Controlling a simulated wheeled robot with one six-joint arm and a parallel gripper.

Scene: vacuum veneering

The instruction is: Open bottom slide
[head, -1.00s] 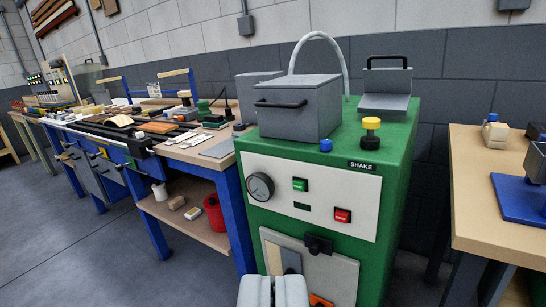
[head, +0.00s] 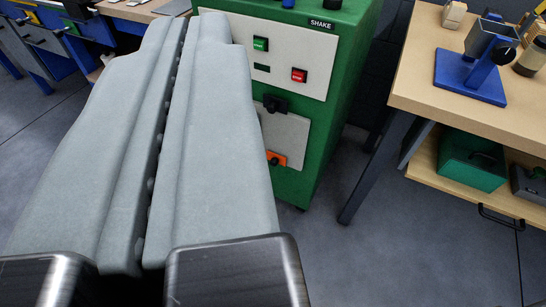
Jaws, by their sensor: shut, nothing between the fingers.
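A green machine (head: 345,60) marked SHAKE stands ahead of me. Low on its front is a grey panel (head: 293,133) with a black knob (head: 275,104) at its top edge. An orange piece with a dark part (head: 276,159) sits at the panel's lower part and looks like the bottom slide; its left side is partly hidden, and I cannot tell how far it is open. My gripper (head: 186,22) is large in the foreground, its two grey fingers together and empty. It covers the left part of the machine front, and I see no contact.
A white control panel above holds a green button (head: 261,44) and a red button (head: 300,75). A wooden workbench (head: 430,75) with a blue-based device (head: 470,75) stands at right; a green box (head: 470,162) sits on its shelf. Floor (head: 340,265) is clear between.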

